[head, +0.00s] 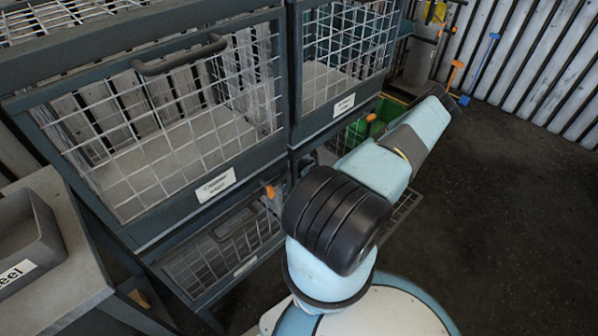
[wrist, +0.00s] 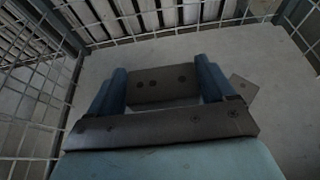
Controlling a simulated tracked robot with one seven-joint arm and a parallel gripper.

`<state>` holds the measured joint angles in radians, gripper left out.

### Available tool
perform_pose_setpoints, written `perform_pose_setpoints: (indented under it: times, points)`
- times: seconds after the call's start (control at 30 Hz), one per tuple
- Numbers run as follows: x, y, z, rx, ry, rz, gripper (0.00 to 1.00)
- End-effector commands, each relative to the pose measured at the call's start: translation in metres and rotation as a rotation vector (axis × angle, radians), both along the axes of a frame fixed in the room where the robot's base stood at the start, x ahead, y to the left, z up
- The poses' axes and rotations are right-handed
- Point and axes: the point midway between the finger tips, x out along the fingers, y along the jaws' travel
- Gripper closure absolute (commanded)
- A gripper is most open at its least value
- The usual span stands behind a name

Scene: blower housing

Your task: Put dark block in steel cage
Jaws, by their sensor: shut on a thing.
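In the wrist view my gripper (wrist: 162,80) has its two blue fingers on either side of a dark grey block (wrist: 160,84) with small round marks, and is shut on it. The block and fingertips are inside a wire-mesh cage (wrist: 40,105), above or at its pale grey floor (wrist: 285,110); I cannot tell whether the block touches the floor. In the head view my arm reaches away to the upper right, and the gripper and block are hidden. Several mesh cages stand there, including a large one with a handle (head: 180,57); I cannot tell which is the steel cage.
A small grey flat piece (wrist: 243,88) lies on the cage floor beside the right finger. Mesh walls stand at the back and sides. In the head view a grey tray (head: 30,245) marked "steel" sits on a bench at left. Dark floor (head: 500,230) is open at right.

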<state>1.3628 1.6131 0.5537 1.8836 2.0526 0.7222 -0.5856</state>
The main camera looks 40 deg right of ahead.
Motion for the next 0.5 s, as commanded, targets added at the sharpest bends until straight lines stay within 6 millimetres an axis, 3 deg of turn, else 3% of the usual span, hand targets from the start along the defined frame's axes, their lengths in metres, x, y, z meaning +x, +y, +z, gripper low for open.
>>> perform_pose_setpoints:
  times: [0.2,0.5]
  points:
    - [0.000,0.000,-0.025,0.002,-0.001,-0.002,0.54]
    - [0.000,0.000,-0.027,-0.001,-0.001,0.000,0.54]
